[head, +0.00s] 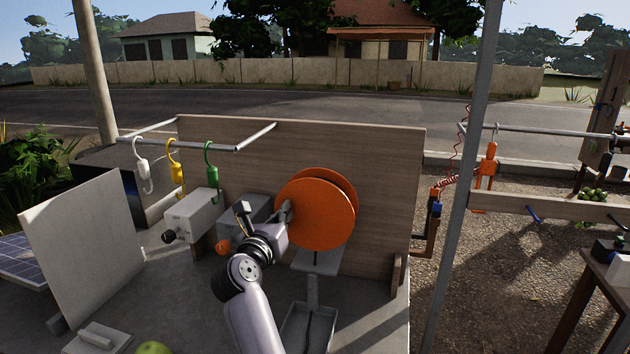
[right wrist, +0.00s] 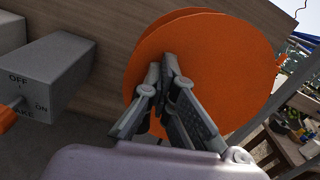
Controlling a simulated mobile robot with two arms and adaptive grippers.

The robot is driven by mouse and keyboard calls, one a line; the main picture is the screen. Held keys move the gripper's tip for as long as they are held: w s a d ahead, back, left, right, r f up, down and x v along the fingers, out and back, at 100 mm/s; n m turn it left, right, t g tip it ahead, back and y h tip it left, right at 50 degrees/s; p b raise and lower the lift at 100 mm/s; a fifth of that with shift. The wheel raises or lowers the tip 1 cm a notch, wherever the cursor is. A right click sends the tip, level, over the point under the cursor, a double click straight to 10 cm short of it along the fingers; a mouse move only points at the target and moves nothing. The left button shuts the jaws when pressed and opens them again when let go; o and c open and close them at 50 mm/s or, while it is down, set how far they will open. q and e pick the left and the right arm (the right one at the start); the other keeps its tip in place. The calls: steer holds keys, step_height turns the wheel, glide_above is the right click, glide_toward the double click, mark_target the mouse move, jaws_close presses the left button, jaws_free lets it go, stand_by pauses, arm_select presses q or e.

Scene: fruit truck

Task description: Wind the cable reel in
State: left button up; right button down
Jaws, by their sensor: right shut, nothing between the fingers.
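The cable reel (head: 322,212) has two orange discs and stands on a grey bracket in front of a wooden back panel. It fills the middle of the right wrist view (right wrist: 235,70). My right gripper (head: 286,211) is at the left part of the near disc; its fingertips (right wrist: 163,72) are together in front of the disc face, with nothing seen between them. I cannot tell whether they touch the disc. No crank handle shows; the fingers may hide it. A dark cable (head: 309,325) lies in a grey tray below the reel. My left gripper is not in view.
A grey box (right wrist: 50,75) marked OFF and ON, with an orange lever (right wrist: 8,117), is left of the reel. Another grey box (head: 192,215) stands farther left. White, yellow and green hooks (head: 211,163) hang from a rail above. The wooden panel (head: 385,190) closes the back.

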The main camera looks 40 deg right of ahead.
steer(key=shift+w+a+f, duration=0.1)
steer(key=shift+a, duration=0.2)
